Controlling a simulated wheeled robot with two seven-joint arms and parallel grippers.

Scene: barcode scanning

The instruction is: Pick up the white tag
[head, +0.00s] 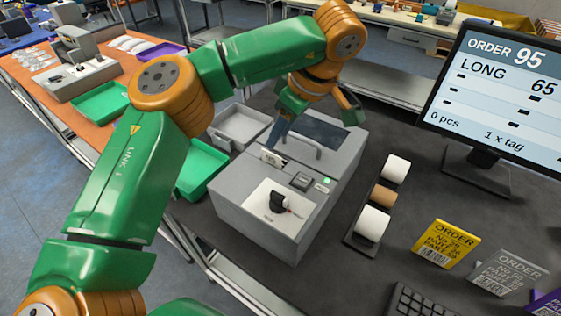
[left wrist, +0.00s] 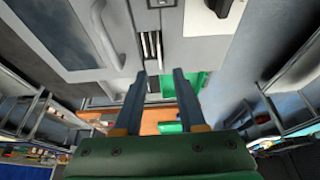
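A small white piece, which looks like the white tag (head: 272,157), stands at a slot on top of the grey machine (head: 246,217). In the left wrist view, thin pale strips show at dark slots (left wrist: 151,46) in the machine's face; I cannot tell which of them is the tag. My left gripper (head: 271,143) is just above the slot area in the head view. In the left wrist view my left gripper (left wrist: 158,72) has its two dark fingers apart with nothing between them, short of the slots. My right gripper is not in view.
The machine has a curved handle (head: 299,143) by its dark window and a black item (head: 279,201) on a white pad. A green tray (head: 203,169) and a grey tray (head: 240,126) stand beside it. Rolls (head: 373,222), order cards (head: 446,243) and a monitor (head: 497,95) stand right.

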